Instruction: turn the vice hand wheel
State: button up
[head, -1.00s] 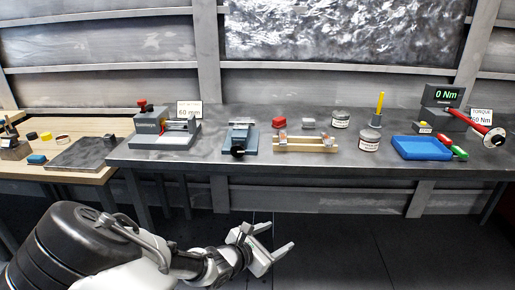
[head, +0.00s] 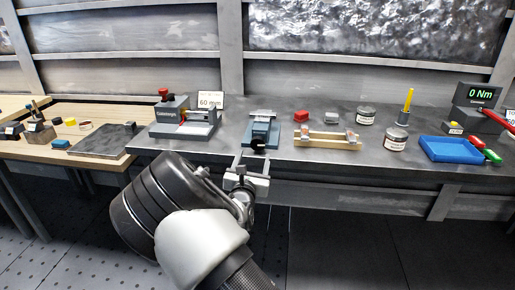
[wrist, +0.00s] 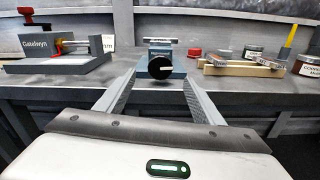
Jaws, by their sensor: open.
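The vice (head: 264,130) is a blue-grey block with a light metal top, standing near the front edge of the grey bench. Its hand wheel (head: 258,145) is a dark round knob on the vice's front face. In the wrist view the black wheel (wrist: 160,67) with a pale mark faces me, centred between the fingers. My gripper (head: 249,160) is open and empty, in front of and a little below the wheel in the head view. In the wrist view my gripper's fingers (wrist: 160,82) point at the vice on either side of the wheel, seemingly short of it.
Left of the vice stands a grey machine (head: 184,122) with a red knob and a "60 mm" sign (head: 210,100). To the right are a wooden fixture (head: 327,141), jars (head: 395,139) and a blue tray (head: 449,149). The bench edge lies just below the vice.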

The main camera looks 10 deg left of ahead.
aim_at(257, 144)
jog(key=w, duration=0.4)
jog(key=w+b, duration=0.1)
jog(key=w, duration=0.4)
jog(key=shift+d, duration=0.2)
jog(key=c, duration=1.1)
jog(key=shift+o, duration=0.2)
jog(key=shift+r+n+p, duration=0.1)
jog(key=shift+n+p, duration=0.2)
jog(key=shift+p, duration=0.05)
jog(key=shift+r+n+p, duration=0.1)
jog(key=shift+n+p, duration=0.4)
jog(key=shift+p, duration=0.15)
jog(key=shift+n+p, duration=1.15)
jog(key=shift+n, duration=0.05)
jog(key=n+p, duration=0.2)
jog(key=n, duration=0.1)
jog(key=n+p, duration=0.1)
jog(key=shift+a+f+n, duration=0.15)
jog(key=shift+f+n, duration=0.1)
jog(key=shift+n, duration=0.15)
